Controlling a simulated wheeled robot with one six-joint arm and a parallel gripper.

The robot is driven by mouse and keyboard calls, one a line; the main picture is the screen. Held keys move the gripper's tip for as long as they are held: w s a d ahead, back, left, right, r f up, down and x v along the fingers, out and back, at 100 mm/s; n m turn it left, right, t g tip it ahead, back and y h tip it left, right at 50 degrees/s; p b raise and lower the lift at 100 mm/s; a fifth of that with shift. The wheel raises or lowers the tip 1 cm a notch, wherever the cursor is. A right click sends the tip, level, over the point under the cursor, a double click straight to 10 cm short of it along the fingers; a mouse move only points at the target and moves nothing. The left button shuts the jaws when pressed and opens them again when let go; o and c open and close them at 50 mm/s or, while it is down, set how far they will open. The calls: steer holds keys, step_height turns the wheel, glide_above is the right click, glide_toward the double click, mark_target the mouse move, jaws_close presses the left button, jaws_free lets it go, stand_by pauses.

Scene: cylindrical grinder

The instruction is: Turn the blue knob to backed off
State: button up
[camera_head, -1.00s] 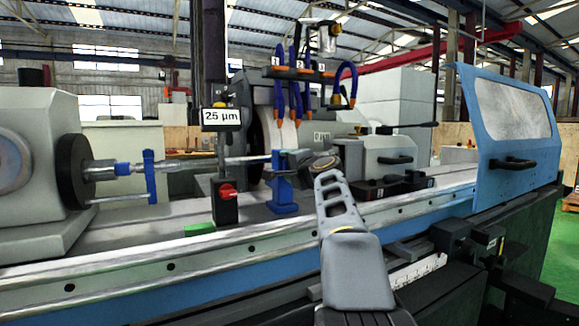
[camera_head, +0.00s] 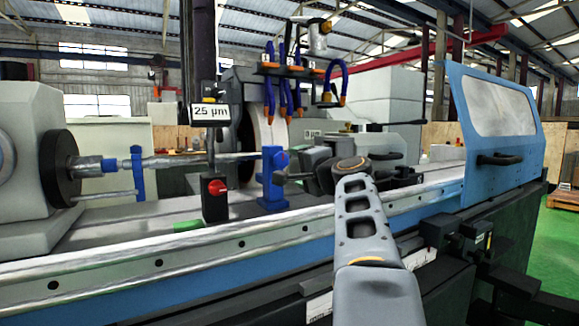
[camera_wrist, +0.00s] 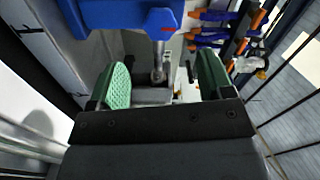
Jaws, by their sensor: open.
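A blue upright stand (camera_head: 272,188) stands on the machine bed, with a long metal bar running to it from the left. A small blue-purple round part (camera_head: 283,160), possibly the blue knob, shows on its right side. My gripper (camera_head: 290,176) is just right of the stand, and its jaws are partly hidden. In the wrist view my gripper (camera_wrist: 163,82) is open, its two green pads apart and nothing clamped between them. A blue part (camera_wrist: 145,18) lies ahead beyond the fingertips, with a silver pin-like part below it. I cannot tell the knob's setting.
A black block with a red knob (camera_head: 217,187) stands left of the blue stand, beneath a "25 µm" display (camera_head: 210,112). Orange-tipped blue hoses (camera_head: 285,95) hang above. A blue door with a window (camera_head: 498,130) stands at the right.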

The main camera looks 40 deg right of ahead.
steer(key=shift+s+a, duration=0.15)
steer(key=shift+s, duration=0.7)
steer(key=shift+s+a, duration=0.15)
steer(key=shift+s, duration=0.65)
